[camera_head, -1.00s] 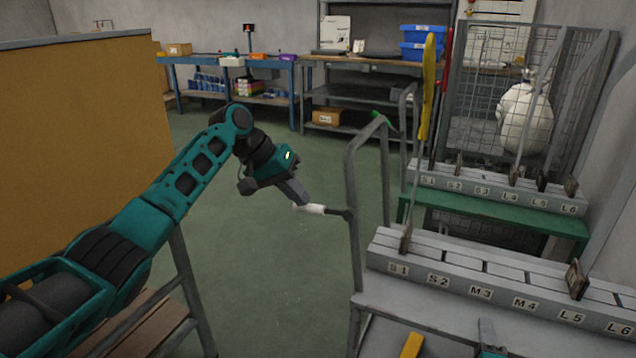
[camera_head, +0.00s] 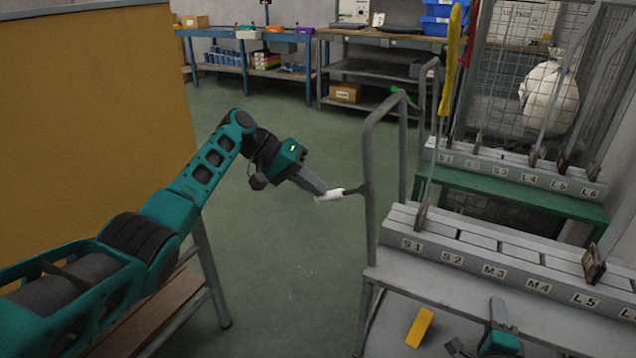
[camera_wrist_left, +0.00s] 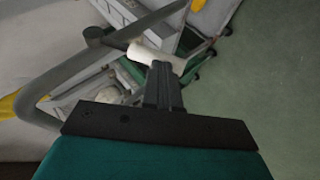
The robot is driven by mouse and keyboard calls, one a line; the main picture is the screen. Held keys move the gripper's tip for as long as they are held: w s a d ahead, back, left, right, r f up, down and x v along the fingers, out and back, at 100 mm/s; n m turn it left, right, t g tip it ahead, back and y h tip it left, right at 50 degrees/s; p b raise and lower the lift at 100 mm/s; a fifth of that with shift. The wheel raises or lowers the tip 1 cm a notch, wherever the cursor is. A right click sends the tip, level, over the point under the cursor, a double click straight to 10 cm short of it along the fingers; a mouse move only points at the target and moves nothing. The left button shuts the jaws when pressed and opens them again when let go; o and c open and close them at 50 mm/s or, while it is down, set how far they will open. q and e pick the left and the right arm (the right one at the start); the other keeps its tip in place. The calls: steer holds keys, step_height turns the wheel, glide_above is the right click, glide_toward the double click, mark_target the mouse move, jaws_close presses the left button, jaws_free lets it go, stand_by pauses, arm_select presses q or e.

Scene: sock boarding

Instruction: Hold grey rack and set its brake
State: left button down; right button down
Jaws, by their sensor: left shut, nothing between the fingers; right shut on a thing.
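The grey rack (camera_head: 455,262), with slots labelled S1 to L6, stands at the right on a grey frame. A lever with a white grip (camera_head: 330,194) sticks out leftward from its tall bent rail (camera_head: 370,150). The white grip also shows in the left wrist view (camera_wrist_left: 155,57). My left gripper (camera_head: 318,189) is shut and empty, its fingertips against the white grip, not around it. The grip end hangs slightly below the rail end. My right gripper (camera_head: 497,310) is at the bottom, shut, apparently on the grey rack; the held part is hidden.
A yellow piece (camera_head: 420,328) is beside my right gripper. A green rack (camera_head: 515,203) stands behind the grey one, near a wire cage. A tan panel (camera_head: 90,120) is at the left. Green floor between is clear.

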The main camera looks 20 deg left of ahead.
arm_select(q)
steer(key=v, duration=1.3)
steer(key=shift+w+a+r, duration=0.2)
steer(key=shift+a+r, duration=0.05)
steer(key=shift+r, duration=0.2)
arm_select(e)
steer(key=c, duration=0.8)
jaws_free()
